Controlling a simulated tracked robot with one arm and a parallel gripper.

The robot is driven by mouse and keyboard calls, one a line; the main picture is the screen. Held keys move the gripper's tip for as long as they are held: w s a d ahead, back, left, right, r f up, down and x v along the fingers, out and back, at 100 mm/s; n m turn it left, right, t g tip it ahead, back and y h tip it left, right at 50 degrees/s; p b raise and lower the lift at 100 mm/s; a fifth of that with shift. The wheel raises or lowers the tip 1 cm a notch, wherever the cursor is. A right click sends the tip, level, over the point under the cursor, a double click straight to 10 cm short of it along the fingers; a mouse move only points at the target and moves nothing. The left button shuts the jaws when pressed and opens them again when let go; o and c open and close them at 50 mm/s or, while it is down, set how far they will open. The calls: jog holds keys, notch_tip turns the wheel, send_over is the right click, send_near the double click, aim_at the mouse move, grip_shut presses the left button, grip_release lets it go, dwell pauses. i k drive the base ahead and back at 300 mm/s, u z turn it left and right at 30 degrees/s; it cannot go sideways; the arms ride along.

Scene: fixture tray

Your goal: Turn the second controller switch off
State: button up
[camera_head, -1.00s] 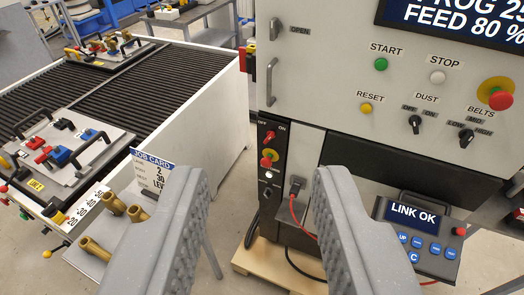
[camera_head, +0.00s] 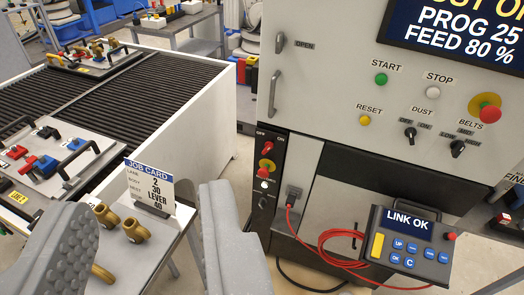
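A narrow black control panel (camera_head: 270,180) on the grey machine carries a red-handled switch (camera_head: 268,147) under OFF and ON labels. Below it are a red knob on yellow (camera_head: 266,166) and a white button (camera_head: 264,185). The machine front also has a black DUST selector (camera_head: 410,132), marked OFF and ON, and a BELTS selector (camera_head: 458,149). Which of these is the second controller switch I cannot tell, and the switch positions are too small to read surely. My gripper (camera_head: 148,200) is open and empty, its grey fingers wide apart at lower left, away from the panel.
A job card (camera_head: 150,185) stands on a small table with brass fittings (camera_head: 134,230) between and behind my fingers. A pendant (camera_head: 410,245) reading LINK OK hangs at right, with a red cable (camera_head: 330,250) looping to the machine. A ribbed conveyor (camera_head: 110,100) with trays fills the left.

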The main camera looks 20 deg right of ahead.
aim_at(270, 145)
jog(key=i, duration=1)
